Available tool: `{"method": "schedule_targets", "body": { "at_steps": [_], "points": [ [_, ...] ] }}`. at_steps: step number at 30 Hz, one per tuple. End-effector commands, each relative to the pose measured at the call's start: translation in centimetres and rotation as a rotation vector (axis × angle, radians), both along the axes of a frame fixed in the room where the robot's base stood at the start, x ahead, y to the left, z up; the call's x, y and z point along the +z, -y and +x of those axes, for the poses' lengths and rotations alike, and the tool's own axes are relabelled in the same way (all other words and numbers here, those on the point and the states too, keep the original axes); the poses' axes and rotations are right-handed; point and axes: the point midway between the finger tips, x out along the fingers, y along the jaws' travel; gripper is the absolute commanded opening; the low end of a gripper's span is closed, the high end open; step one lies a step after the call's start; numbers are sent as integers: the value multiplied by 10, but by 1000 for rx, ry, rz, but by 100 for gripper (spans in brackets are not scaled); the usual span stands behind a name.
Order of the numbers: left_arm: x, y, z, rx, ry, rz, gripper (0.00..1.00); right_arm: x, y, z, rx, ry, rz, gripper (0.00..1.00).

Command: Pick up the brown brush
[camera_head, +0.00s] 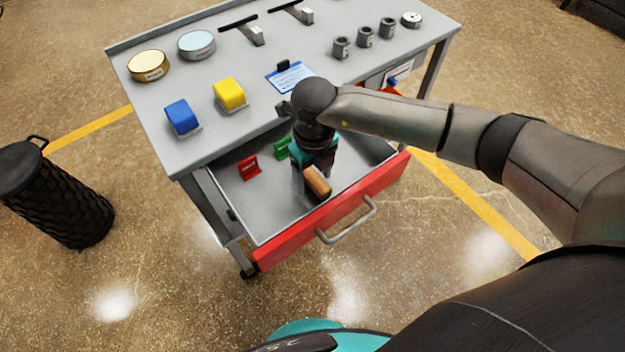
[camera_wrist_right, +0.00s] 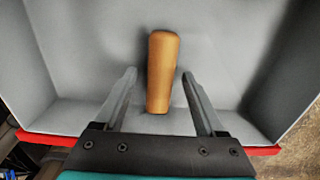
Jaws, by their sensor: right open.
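The brown brush (camera_head: 318,182) lies in the open drawer (camera_head: 285,222), close behind its red front. In the right wrist view the brush (camera_wrist_right: 162,75) shows as a rounded brown wooden piece, and no bristles can be made out. My right gripper (camera_head: 313,184) is low inside the drawer, over the brush. In the right wrist view its two fingers are apart, one on each side of the brush, with visible gaps. The gripper is open and holds nothing. My left gripper is not in view.
A red item (camera_head: 249,168) and a green item (camera_head: 282,148) stand in the drawer. The grey tabletop (camera_head: 205,95) above holds a blue block (camera_head: 183,117), a yellow block (camera_head: 230,93), two round tins and several small cylinders. A black bin (camera_head: 60,200) stands left.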

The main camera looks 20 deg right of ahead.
Motion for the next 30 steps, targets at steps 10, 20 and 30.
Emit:
{"method": "schedule_targets", "body": {
  "at_steps": [10,20,30],
  "points": [
    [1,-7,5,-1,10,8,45,0,0,0,0,1,1,56],
    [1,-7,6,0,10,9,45,0,0,0,0,1,1,18],
    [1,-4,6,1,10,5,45,0,0,0,0,1,1,0]
  ]
}}
